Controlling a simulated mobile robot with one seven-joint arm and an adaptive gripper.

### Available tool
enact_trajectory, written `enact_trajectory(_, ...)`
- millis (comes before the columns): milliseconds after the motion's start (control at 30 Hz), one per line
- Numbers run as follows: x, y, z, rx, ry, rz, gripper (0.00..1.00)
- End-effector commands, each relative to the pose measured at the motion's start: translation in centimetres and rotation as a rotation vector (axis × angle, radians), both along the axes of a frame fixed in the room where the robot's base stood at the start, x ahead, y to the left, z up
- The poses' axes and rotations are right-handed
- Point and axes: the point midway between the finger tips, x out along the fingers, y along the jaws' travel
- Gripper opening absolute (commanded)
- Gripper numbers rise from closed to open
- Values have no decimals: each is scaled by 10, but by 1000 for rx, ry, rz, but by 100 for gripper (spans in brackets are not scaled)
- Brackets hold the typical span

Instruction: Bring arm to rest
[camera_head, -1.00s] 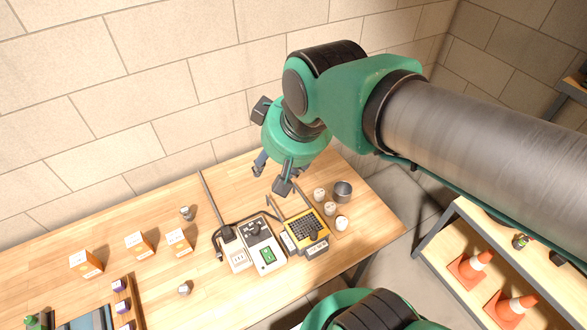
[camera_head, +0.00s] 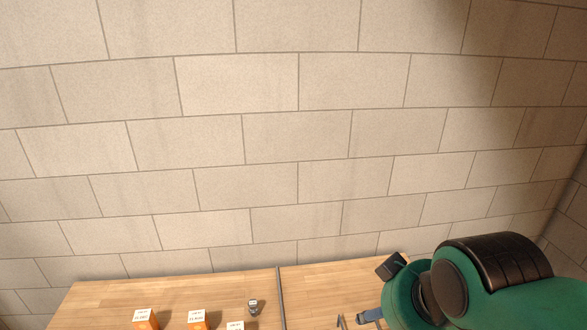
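My gripper (camera_head: 355,320) shows only in part at the bottom edge of the head view, below my green wrist. Its fingertips are at or past the frame's edge, so whether it is open or shut cannot be told. My arm comes in from the lower right, over the right part of the wooden table (camera_head: 200,290). Nothing can be seen held. The devices and cord below the gripper are out of view now.
A block wall (camera_head: 300,130) fills most of the view behind the table. Orange-and-white boxes (camera_head: 145,319) and (camera_head: 198,319) stand on the table at the bottom left. A small metal-looking item (camera_head: 253,306) stands near a thin upright pole (camera_head: 281,300).

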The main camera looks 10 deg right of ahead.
Motion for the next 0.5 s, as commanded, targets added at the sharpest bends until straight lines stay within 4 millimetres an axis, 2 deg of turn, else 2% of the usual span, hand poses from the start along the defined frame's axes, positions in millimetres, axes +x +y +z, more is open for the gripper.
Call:
enact_trajectory(33,0,0,-12,0,0,0,48)
enact_trajectory(500,0,0,-97,0,0,0,48)
